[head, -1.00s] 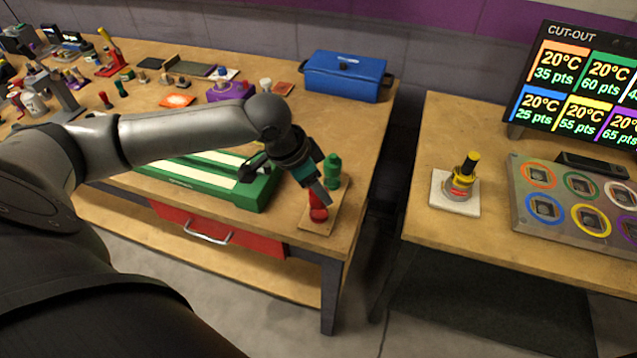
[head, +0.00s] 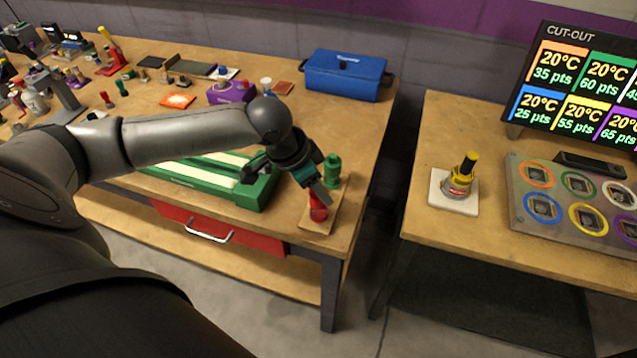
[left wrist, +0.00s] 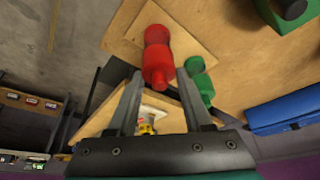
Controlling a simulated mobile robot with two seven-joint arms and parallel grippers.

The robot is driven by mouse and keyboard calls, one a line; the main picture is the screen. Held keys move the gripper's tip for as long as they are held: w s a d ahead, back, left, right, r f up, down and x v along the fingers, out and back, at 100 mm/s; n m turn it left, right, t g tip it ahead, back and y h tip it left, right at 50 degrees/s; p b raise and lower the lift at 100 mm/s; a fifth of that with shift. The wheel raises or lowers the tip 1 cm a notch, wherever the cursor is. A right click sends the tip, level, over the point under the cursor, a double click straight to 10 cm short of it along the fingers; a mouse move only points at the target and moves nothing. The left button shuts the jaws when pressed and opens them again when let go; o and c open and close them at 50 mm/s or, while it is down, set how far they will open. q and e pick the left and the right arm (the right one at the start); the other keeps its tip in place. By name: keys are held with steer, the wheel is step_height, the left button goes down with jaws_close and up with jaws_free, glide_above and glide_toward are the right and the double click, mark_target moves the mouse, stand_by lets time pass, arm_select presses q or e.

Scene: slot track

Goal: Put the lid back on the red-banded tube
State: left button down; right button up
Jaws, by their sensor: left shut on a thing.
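A red piece (head: 318,212) stands on a small wooden board (head: 330,222) at the front right corner of the left table. In the left wrist view the red piece (left wrist: 157,48) has a wide body and a narrower knob end. My left gripper (head: 322,195) reaches down to its top and is shut on the knob end; the fingers (left wrist: 160,78) lie either side of it. A green piece (head: 333,168) of similar shape stands just behind it. No tube with a red band can be told for certain. My right gripper is out of view.
A green tray-like case (head: 255,195) lies left of the board, and a blue box (head: 345,78) stands behind.

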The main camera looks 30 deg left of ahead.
arm_select(q)
steer(key=shift+p, duration=0.6)
stand_by(0.7)
stand_by(0.4)
jaws_free()
stand_by(0.4)
steer(key=shift+r+p, duration=3.5)
steer(key=shift+p, duration=1.1)
steer(key=shift+f, duration=0.1)
steer(key=shift+c, duration=0.2)
